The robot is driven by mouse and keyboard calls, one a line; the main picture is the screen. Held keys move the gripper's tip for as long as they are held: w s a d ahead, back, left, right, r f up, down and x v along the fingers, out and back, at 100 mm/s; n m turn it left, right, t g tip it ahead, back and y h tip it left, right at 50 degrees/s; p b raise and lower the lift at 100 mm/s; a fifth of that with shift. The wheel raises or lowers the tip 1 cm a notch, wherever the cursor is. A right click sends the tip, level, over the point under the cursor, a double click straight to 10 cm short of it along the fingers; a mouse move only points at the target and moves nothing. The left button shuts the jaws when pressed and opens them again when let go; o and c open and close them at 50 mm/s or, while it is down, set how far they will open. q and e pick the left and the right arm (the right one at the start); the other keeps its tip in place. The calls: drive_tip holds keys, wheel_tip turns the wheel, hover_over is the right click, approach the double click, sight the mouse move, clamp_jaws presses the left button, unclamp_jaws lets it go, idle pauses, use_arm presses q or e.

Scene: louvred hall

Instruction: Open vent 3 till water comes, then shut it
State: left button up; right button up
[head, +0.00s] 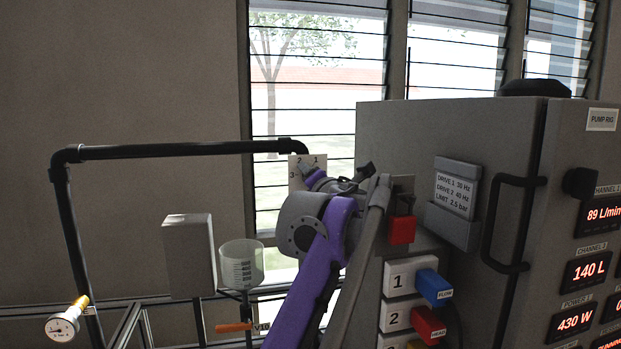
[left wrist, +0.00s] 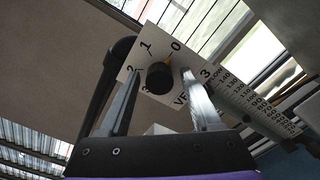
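The vent 3 plate (left wrist: 182,105) fills the middle of the left wrist view, with a dial marked 0 to 3. Its round black knob (left wrist: 159,78) has a yellow pointer turned towards 0. My left gripper (left wrist: 160,84) is open, one finger on each side of the knob, with gaps visible; I cannot tell whether either touches. In the head view the plate (head: 294,173) is mostly behind my purple left arm, and the knob is hidden. A graduated clear cup (head: 241,266) stands left of the arm; no water is visible. My right gripper is not in view.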

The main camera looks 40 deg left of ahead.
use_arm(q)
drive_tip(key=shift+o, duration=0.3)
drive_tip(key=shift+d, duration=0.1)
drive_tip(key=v, duration=0.6)
drive_tip(key=shift+b, duration=0.35)
drive_tip(key=shift+d, duration=0.1)
